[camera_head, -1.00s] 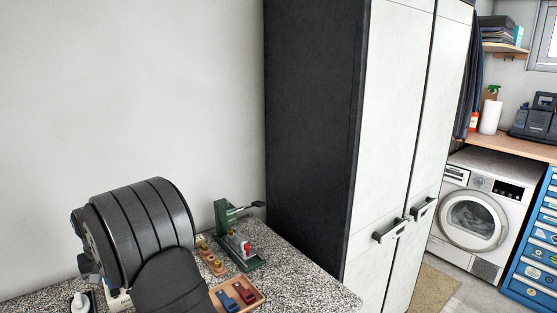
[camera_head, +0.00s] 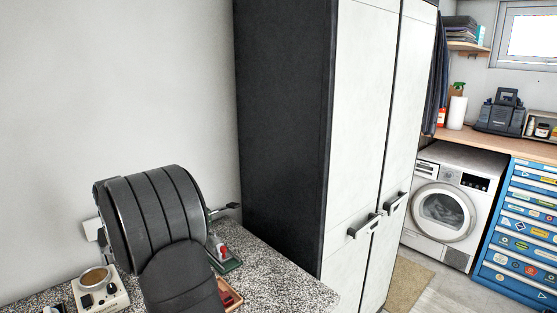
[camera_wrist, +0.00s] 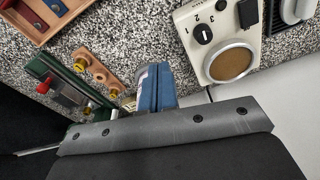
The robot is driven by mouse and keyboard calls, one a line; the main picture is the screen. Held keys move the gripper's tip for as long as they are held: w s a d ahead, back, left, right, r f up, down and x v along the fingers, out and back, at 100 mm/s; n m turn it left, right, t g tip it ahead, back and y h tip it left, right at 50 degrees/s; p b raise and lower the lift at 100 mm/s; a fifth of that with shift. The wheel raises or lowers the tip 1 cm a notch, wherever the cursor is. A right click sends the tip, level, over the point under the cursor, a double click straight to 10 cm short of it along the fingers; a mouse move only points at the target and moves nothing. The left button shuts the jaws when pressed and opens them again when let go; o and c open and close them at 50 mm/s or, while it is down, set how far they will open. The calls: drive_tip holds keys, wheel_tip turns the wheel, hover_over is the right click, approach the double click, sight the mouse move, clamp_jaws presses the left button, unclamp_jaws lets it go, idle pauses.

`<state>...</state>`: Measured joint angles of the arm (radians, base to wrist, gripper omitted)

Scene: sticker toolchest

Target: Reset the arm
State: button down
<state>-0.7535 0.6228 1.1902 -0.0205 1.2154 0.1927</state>
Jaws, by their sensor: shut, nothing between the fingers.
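My dark arm (camera_head: 150,215) is folded over the speckled counter in the head view and hides the gripper there. In the wrist view, the grey, screwed body of my gripper crosses the lower part. Its blue fingers (camera_wrist: 167,88) stick out from the middle of it, together and empty, above the counter. I see no contact with anything, but the height of the fingertips above the counter is hard to tell.
The speckled counter (camera_head: 290,288) holds a cream device with a round plate (camera_head: 97,279), a green press (camera_head: 226,263) and a wooden tray (camera_wrist: 40,37). A tall cabinet (camera_head: 285,120) stands beside it. A blue, stickered toolchest (camera_head: 524,225) is at far right.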

drive_tip(key=w+d+f+m, duration=0.2)
drive_tip(key=w+d, duration=0.4)
drive_tip(key=d, duration=0.5)
drive_tip(key=shift+w+d+f+m, duration=0.15)
drive_tip(key=shift+d+f+m, duration=0.05)
drive_tip(key=shift+d+m, duration=0.1)
drive_tip(key=shift+a, duration=0.15)
drive_tip(key=s+a+r+n, duration=0.2)
drive_tip(key=s+a, duration=0.3)
drive_tip(key=a, duration=0.3)
drive_tip(key=s+a+r+n, duration=0.2)
drive_tip(key=s+a, duration=0.4)
drive_tip(key=a, duration=0.3)
drive_tip(key=shift+s+a, duration=0.15)
drive_tip(key=shift+a, duration=0.1)
